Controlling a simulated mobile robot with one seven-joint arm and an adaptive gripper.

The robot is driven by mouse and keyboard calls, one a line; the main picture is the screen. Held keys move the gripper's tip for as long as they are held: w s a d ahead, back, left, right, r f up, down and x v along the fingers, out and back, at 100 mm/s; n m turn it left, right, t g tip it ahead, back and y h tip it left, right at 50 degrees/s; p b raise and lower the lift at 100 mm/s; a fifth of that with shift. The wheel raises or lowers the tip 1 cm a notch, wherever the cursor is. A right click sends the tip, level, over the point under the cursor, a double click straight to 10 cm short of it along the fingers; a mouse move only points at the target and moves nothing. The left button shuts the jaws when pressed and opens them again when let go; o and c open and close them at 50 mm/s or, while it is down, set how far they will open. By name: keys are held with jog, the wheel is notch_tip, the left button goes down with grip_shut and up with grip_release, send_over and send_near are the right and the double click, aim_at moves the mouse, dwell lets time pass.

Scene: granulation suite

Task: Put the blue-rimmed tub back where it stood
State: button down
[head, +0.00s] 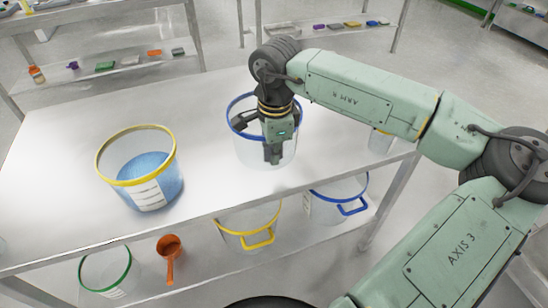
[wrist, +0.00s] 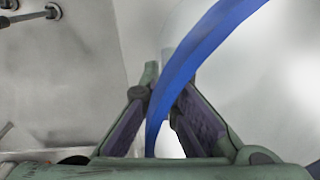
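A clear tub with a blue rim (head: 236,101) is at the right part of the table, upright, looking empty. Its base is at or just above the tabletop; I cannot tell which. My gripper (head: 273,155) reaches down at its near side. In the wrist view, the blue rim (wrist: 198,55) runs between the two fingers (wrist: 158,68), whose tips close in on both sides of it. My gripper hides part of the tub's wall and rim.
A yellow-rimmed tub (head: 112,150) holding blue material stands left on the table (head: 60,170). The shelf below carries a yellow-handled tub (head: 258,240), a blue-handled tub (head: 353,208), a green-rimmed tub (head: 92,262) and an orange scoop (head: 169,248). The tabletop between the upper tubs is clear.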

notch_tip(320, 180, down, 2)
jog(key=shift+f+p, duration=0.1)
jog(key=shift+p, duration=0.3)
jog(key=shift+f+b, duration=0.4)
jog(key=shift+b, duration=0.05)
jog(key=c, duration=1.8)
grip_release()
jog(key=shift+r, duration=0.1)
jog(key=shift+r, duration=0.1)
jog(key=shift+r+p, duration=0.25)
jog(key=shift+p, duration=0.3)
jog(key=shift+r+b, duration=0.35)
jog(key=shift+b, duration=0.1)
notch_tip(320, 180, up, 11)
jog(key=b, duration=0.2)
jog(key=shift+s, duration=0.4)
